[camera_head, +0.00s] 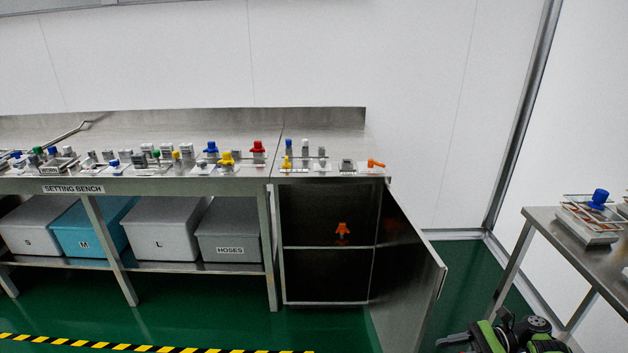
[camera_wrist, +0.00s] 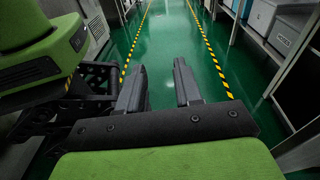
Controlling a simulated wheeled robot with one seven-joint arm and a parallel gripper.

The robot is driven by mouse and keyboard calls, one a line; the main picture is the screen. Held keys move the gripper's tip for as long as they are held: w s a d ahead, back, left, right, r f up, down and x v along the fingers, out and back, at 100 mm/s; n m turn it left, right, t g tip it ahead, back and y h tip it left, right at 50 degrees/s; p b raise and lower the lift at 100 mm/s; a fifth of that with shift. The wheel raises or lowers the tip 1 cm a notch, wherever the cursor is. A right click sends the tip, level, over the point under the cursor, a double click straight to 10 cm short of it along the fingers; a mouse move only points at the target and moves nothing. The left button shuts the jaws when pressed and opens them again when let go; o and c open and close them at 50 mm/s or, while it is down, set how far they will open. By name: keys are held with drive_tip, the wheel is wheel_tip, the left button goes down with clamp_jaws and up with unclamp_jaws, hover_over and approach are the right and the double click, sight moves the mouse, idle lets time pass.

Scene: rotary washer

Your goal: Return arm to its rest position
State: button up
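My gripper (camera_wrist: 160,80) shows in the wrist view with its two dark fingers apart and only green floor between them. It is open and empty. In the head view, part of my green and black arm (camera_head: 505,335) is low at the bottom right, beside the open cabinet door and left of the side table. The fingers cannot be made out there.
The setting bench (camera_head: 150,185) with several coloured fittings runs along the wall. A cabinet (camera_head: 325,246) stands open, an orange item (camera_head: 342,231) inside. Its door (camera_head: 410,270) swings out towards my arm. A side table (camera_head: 570,240) is at right. The aisle floor (camera_wrist: 170,30) is clear.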

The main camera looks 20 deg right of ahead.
drive_tip(key=w+a+r+n+g+h, duration=0.35)
drive_tip(key=a+r+n+h, duration=0.3)
drive_tip(key=a, duration=0.35)
drive_tip(key=w+a+r+n+g+h, duration=0.2)
drive_tip(key=a+r+n+g+h, duration=0.25)
drive_tip(key=a+r, duration=0.5)
drive_tip(key=s+a+r+n+t+h, duration=0.3)
drive_tip(key=s+a+r+n+t, duration=0.15)
drive_tip(key=s, duration=0.35)
drive_tip(key=s+a+r+n+t+h, duration=0.25)
drive_tip(key=s+a+n+t, duration=0.25)
drive_tip(key=s, duration=0.4)
wheel_tip(320, 180, up, 16)
drive_tip(key=p, duration=1.5)
drive_tip(key=shift+d, duration=0.2)
